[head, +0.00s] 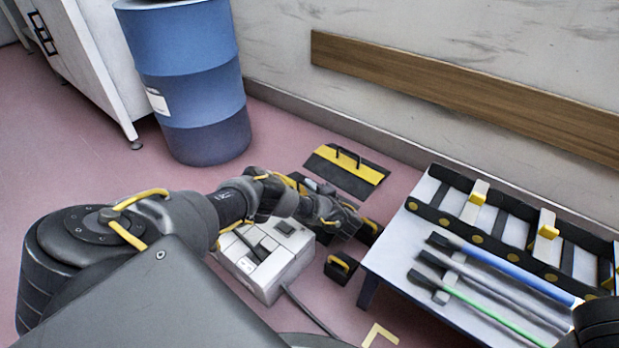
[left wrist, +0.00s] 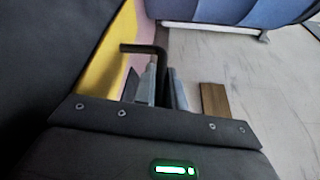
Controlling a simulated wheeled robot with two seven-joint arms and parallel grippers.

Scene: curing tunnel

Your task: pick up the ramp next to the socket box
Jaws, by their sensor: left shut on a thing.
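The socket box (head: 272,262) is a pale grey box with a cable, standing on the pink floor beside my left arm. My left gripper (head: 343,218) reaches past its far side. In the left wrist view its fingers (left wrist: 161,82) are shut on the bent black handle (left wrist: 145,48) of a ramp with a yellow band (left wrist: 98,62). In the head view most of this black and yellow ramp (head: 371,230) is hidden behind the gripper. I cannot tell whether it is clear of the floor. My right gripper's fingers are not in view.
Another black ramp with a yellow band (head: 352,162) lies near the wall. A blue drum (head: 190,85) stands behind.

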